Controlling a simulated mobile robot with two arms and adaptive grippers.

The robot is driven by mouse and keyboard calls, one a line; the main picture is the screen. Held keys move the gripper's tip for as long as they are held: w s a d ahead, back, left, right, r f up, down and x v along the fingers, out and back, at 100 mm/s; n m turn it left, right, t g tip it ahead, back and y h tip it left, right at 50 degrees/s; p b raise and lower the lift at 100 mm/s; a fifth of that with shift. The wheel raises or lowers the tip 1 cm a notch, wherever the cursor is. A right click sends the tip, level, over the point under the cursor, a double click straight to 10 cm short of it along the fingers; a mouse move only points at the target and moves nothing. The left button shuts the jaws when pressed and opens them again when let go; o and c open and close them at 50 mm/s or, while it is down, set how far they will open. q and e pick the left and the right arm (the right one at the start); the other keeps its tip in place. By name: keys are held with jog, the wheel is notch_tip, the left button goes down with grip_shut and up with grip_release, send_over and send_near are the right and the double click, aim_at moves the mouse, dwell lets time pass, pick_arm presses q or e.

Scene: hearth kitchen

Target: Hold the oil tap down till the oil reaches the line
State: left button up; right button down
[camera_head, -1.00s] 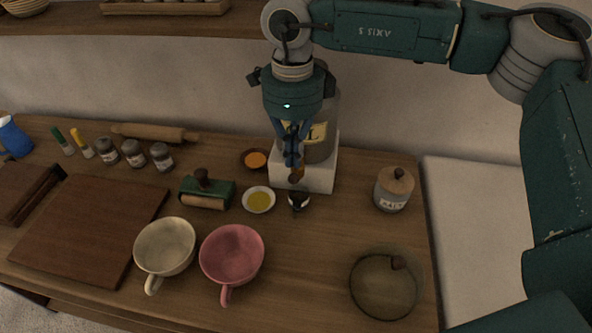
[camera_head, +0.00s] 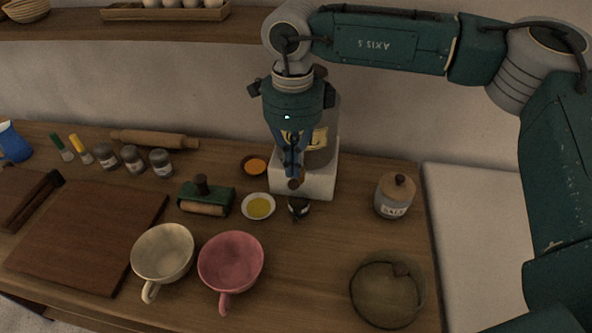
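The oil dispenser (camera_head: 320,150), a grey container with a yellow label, stands on a white block (camera_head: 318,184) at the back of the counter. My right gripper (camera_head: 294,178) points down in front of it, fingers close together, at the brown tap knob (camera_head: 295,184). I cannot tell whether it touches the knob. A small dark jar (camera_head: 298,207) stands below the tap at the block's front. Its oil level and any line are too small to make out. My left gripper is not in view.
A dish of yellow liquid (camera_head: 258,206), a green roller tool (camera_head: 206,197), a cream cup (camera_head: 162,252) and a pink cup (camera_head: 231,260) stand to the left. A salt jar (camera_head: 394,196) and a round glass lid (camera_head: 387,292) are at right. The counter between is clear.

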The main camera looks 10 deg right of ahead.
aim_at(293, 181)
jog(key=shift+f, duration=0.15)
dwell(0.4)
jog(key=shift+f+b, duration=1.9)
jog(key=shift+f, duration=0.2)
dwell(1.2)
notch_tip(293, 181, up, 6)
jog(key=p, duration=0.3)
jog(key=shift+r+p, duration=0.25)
jog(key=shift+p, duration=0.05)
jog(key=shift+r, duration=0.3)
dwell(0.5)
